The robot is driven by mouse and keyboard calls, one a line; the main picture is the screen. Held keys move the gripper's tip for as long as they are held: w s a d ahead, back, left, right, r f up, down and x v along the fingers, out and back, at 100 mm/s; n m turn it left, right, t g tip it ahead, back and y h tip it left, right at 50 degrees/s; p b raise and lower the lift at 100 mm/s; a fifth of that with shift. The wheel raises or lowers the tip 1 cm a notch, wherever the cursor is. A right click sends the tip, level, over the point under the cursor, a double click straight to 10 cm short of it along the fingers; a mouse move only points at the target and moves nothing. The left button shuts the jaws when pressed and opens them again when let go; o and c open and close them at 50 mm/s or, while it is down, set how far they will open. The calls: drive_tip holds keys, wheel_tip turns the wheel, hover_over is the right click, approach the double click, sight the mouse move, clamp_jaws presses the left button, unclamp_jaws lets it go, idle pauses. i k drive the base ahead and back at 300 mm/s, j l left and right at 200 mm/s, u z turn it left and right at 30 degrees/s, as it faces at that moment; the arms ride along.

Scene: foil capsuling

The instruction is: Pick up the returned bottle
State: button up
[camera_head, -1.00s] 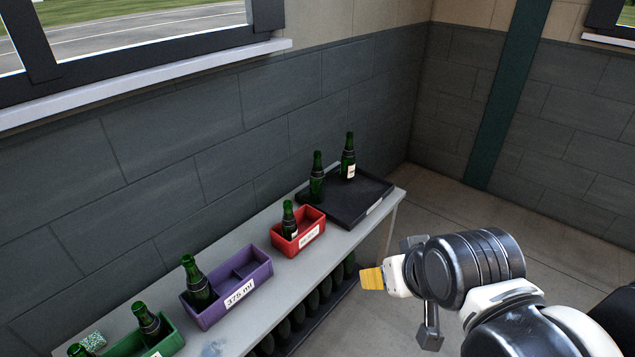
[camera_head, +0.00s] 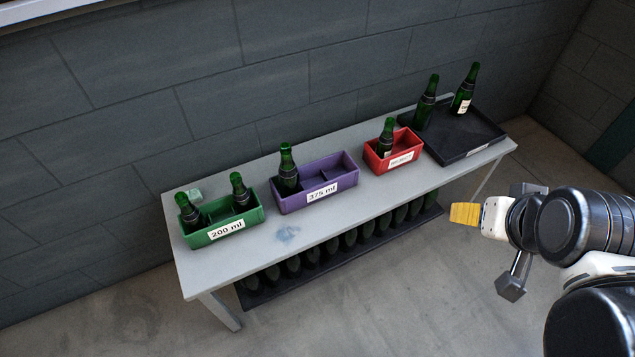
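Two dark green bottles stand upright on the black tray at the right end of the table. One bottle (camera_head: 425,103) has no white label in sight. The other bottle (camera_head: 464,91) carries a white label. The tray (camera_head: 462,147) has a small white tag on its front, too small to read, so I cannot tell which bottle is the returned one. My gripper (camera_head: 465,213) shows a yellow tip, in the picture below the tray and apart from the bottles. It seems to hold nothing; its opening is not clear.
On the grey table (camera_head: 250,262) are a green crate (camera_head: 257,216) marked 200 ml with two bottles, a purple crate (camera_head: 292,202) marked 375 ml with one, and a red crate (camera_head: 378,163) with one. A dark lower shelf (camera_head: 262,300) holds several bottles. Open floor lies in front.

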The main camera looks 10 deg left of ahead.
sight(426, 106)
drive_tip(key=i+j, duration=0.3)
drive_tip(key=i+j+z, duration=0.1)
drive_tip(key=i+j, duration=0.2)
drive_tip(key=j, duration=0.25)
drive_tip(key=i+j, duration=0.3)
drive_tip(key=j+z, duration=0.05)
drive_tip(key=j, duration=0.05)
